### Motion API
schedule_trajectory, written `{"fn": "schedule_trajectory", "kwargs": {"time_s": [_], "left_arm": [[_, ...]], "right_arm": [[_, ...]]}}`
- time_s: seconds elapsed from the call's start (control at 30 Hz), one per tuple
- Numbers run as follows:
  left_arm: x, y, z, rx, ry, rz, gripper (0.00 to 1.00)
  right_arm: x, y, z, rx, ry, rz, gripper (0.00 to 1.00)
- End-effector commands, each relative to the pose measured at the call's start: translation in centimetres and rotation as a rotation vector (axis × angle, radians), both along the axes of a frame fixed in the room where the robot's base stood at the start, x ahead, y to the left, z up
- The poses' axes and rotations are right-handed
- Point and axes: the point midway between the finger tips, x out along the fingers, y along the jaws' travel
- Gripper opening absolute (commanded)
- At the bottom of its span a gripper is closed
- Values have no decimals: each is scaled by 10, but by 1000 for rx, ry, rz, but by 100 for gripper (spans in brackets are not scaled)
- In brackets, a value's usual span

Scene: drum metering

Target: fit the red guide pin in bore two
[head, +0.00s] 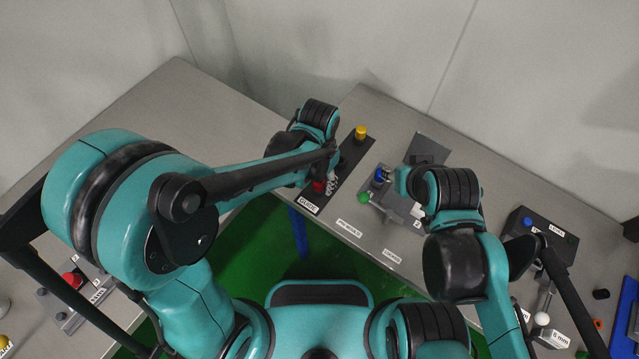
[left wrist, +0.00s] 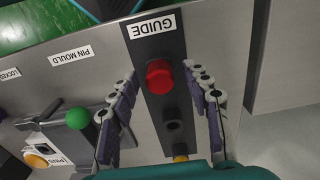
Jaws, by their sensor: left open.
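The dark guide block (head: 349,157) lies on the middle table, and its GUIDE label shows upside down in the left wrist view. The red guide pin (left wrist: 159,76) stands on the block at the label end; its red top also shows in the head view (head: 319,186). A dark round bore (left wrist: 173,125) shows open in the middle of the block. A yellow-topped piece (left wrist: 180,158) stands at the other end. My left gripper (left wrist: 161,92) is open above the block, fingers on either side of the red pin with gaps visible. My right gripper's fingers are hidden.
The grey pin mould fixture (head: 402,207), with a green knob (left wrist: 78,118) and a blue-topped piece (head: 380,175), stands beside the guide block. A dark box (head: 553,232) stands at the right. Bare tabletop lies left of the block.

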Motion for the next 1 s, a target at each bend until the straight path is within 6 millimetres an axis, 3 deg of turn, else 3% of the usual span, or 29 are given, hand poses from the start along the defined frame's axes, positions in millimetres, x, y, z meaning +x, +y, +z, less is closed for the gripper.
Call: {"fn": "schedule_trajectory", "kwargs": {"time_s": [0.77, 0.8, 0.97, 1.0], "left_arm": [[0, 0, 0, 0, 0, 0, 48], [0, 0, 0, 0, 0, 0, 45], [0, 0, 0, 0, 0, 0, 3], [0, 0, 0, 0, 0, 0, 0]], "right_arm": [[0, 0, -2, 0, 0, 0, 40], [0, 0, -2, 0, 0, 0, 40], [0, 0, -2, 0, 0, 0, 40], [0, 0, -2, 0, 0, 0, 40]]}}
